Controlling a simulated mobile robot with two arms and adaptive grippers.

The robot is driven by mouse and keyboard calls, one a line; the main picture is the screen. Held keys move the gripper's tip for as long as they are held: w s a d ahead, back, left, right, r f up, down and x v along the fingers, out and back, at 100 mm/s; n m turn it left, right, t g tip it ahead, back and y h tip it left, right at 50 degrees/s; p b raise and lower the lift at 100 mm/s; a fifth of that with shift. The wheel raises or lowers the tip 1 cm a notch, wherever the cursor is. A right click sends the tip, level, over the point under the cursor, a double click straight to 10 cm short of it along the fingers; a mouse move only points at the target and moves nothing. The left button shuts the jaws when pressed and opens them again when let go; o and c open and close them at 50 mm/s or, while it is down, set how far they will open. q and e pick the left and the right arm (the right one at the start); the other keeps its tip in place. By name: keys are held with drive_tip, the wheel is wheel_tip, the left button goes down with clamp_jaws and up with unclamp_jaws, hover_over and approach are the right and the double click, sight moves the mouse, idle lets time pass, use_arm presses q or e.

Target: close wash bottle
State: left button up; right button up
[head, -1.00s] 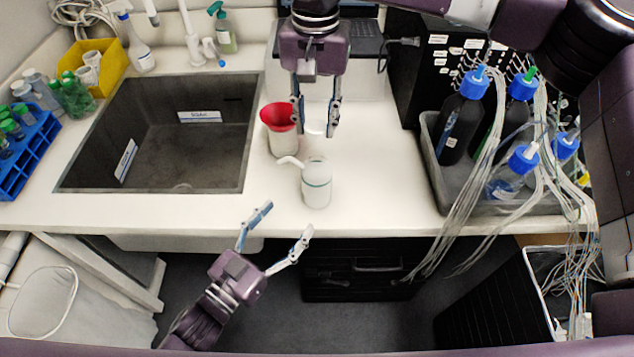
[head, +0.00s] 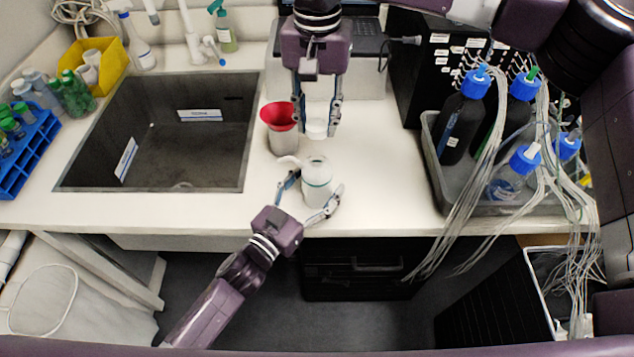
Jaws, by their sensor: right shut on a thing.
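The wash bottle (head: 316,181) stands upright on the counter near its front edge. It is white with a green line around it, and a white spout points left from its top. My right gripper (head: 318,127) comes down from above, shut on a small white cap (head: 317,131). The cap is held above and behind the bottle, apart from it. My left gripper (head: 317,182) reaches up from the lower left. Its fingers are spread on both sides of the bottle, and a gap seems to show. Whether a finger touches the bottle is unclear.
A white container with a red funnel-shaped top (head: 280,117) stands close behind-left of the bottle. A dark sink (head: 160,140) lies to the left. A grey tray (head: 440,185) with blue-capped bottles and hanging tubes is on the right. The counter between bottle and tray is clear.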

sight(317, 139)
use_arm(q)
drive_tip(key=shift+c, duration=0.4)
drive_tip(key=c, duration=1.7)
drive_tip(key=shift+c, duration=0.2)
use_arm(e)
drive_tip(key=shift+f, duration=2.5)
drive_tip(key=shift+f, duration=0.85)
use_arm(q)
clamp_jaws()
use_arm(e)
drive_tip(key=shift+f, duration=0.6)
